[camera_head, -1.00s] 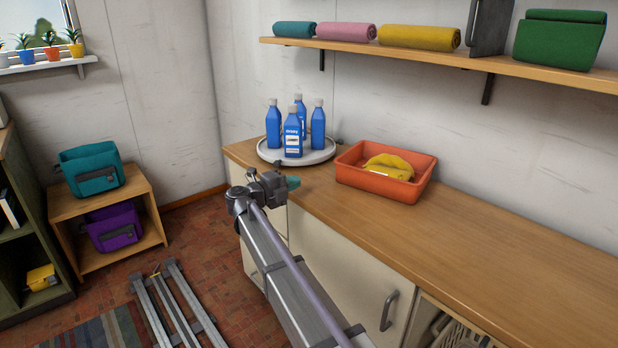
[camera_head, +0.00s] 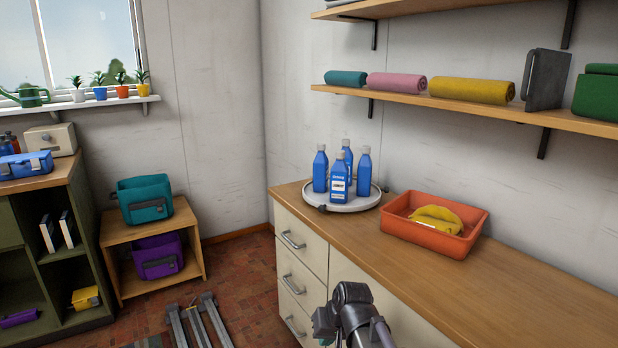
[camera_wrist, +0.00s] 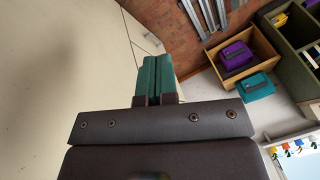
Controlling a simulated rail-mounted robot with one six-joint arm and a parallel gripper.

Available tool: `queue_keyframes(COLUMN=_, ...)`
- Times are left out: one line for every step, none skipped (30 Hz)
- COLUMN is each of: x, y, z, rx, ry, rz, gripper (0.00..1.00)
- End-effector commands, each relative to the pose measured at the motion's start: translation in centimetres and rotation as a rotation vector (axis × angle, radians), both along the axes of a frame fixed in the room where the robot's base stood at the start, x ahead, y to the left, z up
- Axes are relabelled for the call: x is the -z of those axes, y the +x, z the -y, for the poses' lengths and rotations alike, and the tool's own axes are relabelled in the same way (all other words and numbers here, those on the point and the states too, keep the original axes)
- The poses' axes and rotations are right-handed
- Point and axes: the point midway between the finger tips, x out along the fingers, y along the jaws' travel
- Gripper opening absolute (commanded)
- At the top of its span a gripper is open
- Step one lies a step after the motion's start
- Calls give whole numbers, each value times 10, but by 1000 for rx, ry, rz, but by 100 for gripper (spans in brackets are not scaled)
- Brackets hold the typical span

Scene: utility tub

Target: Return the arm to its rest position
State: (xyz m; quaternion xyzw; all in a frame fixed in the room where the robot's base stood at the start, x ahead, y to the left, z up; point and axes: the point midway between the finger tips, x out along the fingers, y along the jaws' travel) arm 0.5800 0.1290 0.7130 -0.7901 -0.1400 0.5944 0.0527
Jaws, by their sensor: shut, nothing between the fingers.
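My gripper (camera_wrist: 155,78) shows in the wrist view with its two green fingertips together and nothing between them. In the head view my arm's wrist end is at the bottom centre, in front of the counter's drawers; the fingertips are mostly hidden there. Below the fingers, the wrist view shows a pale cabinet face on the left and the brick floor beyond.
The wooden counter (camera_head: 420,290) holds a round tray (camera_head: 363,203) with several blue bottles (camera_head: 340,183) and an orange tub (camera_head: 455,243) with a yellow cloth (camera_head: 437,219). A small shelf (camera_head: 188,213) with teal and purple bags stands left. Metal rails (camera_head: 200,322) lie on the floor.

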Motion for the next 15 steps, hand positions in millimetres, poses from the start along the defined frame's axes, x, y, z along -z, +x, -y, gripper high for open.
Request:
queue_keyframes(x=6, y=-31, z=23, rx=0, ry=-67, rz=-74, gripper=0)
queue_keyframes(x=8, y=-46, z=37, rx=2, ry=-108, rz=-120, gripper=0)
queue_keyframes(x=11, y=-66, z=54, rx=9, ry=-159, rz=-176, gripper=0)
queue_keyframes(x=12, y=-80, z=67, rx=17, ry=-196, rz=-214, gripper=0)
queue_keyframes(x=13, y=-94, z=79, rx=28, ry=-228, rz=-246, gripper=0)
queue_keyframes(x=13, y=-112, z=96, rx=50, ry=-267, rz=-277, gripper=0)
queue_keyframes(x=13, y=-124, z=110, rx=75, ry=-287, rz=-280, gripper=0)
queue_keyframes(x=13, y=-135, z=124, rx=108, ry=-284, rz=-283, gripper=0)
queue_keyframes(x=-4, y=-127, z=136, rx=139, ry=-277, rz=-285, gripper=0)
queue_keyframes(x=-27, y=-125, z=132, rx=129, ry=-278, rz=-283, gripper=0)
queue_keyframes(x=-39, y=-124, z=131, rx=127, ry=-278, rz=-282, gripper=0)
queue_keyframes(x=-54, y=-123, z=131, rx=126, ry=-278, rz=-282, gripper=0)
queue_keyframes(x=-65, y=-123, z=131, rx=126, ry=-278, rz=-282, gripper=0)
queue_keyframes(x=-77, y=-123, z=131, rx=126, ry=-277, rz=-282, gripper=0)
queue_keyframes(x=-93, y=-123, z=131, rx=126, ry=-277, rz=-281, gripper=0)
